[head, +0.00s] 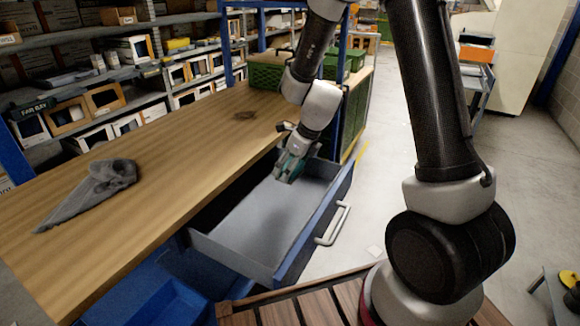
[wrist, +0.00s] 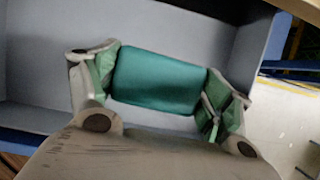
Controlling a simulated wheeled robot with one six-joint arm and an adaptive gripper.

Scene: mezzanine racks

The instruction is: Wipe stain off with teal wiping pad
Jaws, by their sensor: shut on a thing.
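The teal wiping pad (wrist: 158,80) is between the two fingers of my gripper (wrist: 160,88) in the wrist view, with a finger against each end. In the head view my gripper (head: 292,165) is shut on the pad (head: 285,173), inside or just above the open drawer (head: 335,207) near its back right corner. I cannot tell whether the pad touches the drawer floor. A dark brownish stain (head: 244,115) lies on the wooden bench top (head: 160,200), toward its far end, left of my arm.
A crumpled grey cloth (head: 95,190) lies on the bench's left part. The drawer, with a white handle (head: 333,223), stands pulled out from the bench. A blue bin (head: 160,303) is at the front. Green crates (head: 265,75) stand at the bench's far end. The middle of the bench is clear.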

